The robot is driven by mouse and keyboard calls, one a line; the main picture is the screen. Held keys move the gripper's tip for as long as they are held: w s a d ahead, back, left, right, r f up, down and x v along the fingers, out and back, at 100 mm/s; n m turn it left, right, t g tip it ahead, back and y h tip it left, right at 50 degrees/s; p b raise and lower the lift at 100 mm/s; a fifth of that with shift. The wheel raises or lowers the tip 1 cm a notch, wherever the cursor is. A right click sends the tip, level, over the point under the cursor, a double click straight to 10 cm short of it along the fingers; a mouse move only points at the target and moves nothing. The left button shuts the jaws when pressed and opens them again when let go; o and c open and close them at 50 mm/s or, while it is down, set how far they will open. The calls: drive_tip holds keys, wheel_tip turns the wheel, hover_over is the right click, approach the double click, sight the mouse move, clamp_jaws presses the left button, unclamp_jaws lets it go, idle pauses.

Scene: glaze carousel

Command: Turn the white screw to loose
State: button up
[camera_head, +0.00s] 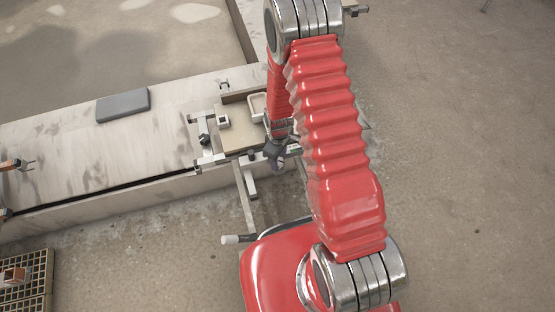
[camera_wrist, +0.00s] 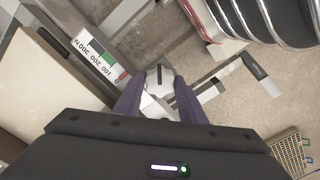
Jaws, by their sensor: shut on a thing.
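In the wrist view, the white screw (camera_wrist: 159,77) shows as a pale, faceted head between the two dark purple fingers of my gripper (camera_wrist: 160,88). The fingers are shut on it, and they hide part of its lower side. In the head view, my gripper (camera_head: 274,156) is at the front edge of a metal clamp frame (camera_head: 212,160). The screw is too small and covered to make out there.
A beige board (camera_head: 240,136) lies in the clamp frame on a pale stone ledge (camera_head: 110,150). A grey slab (camera_head: 123,105) lies on the ledge. A white-ended bar (camera_head: 232,239) sticks out near my base. A gridded crate (camera_head: 35,275) stands at lower left. The floor at right is clear.

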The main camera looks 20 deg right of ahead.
drive_tip(key=n, duration=0.3)
drive_tip(key=shift+w+r+n, duration=0.1)
drive_tip(key=shift+w+n, duration=0.15)
drive_tip(key=shift+n, duration=1.85)
drive_tip(key=shift+s, duration=0.1)
drive_tip(key=o, duration=1)
drive_tip(key=shift+o, duration=0.2)
wheel_tip(320, 180, up, 14)
drive_tip(key=shift+f, duration=0.25)
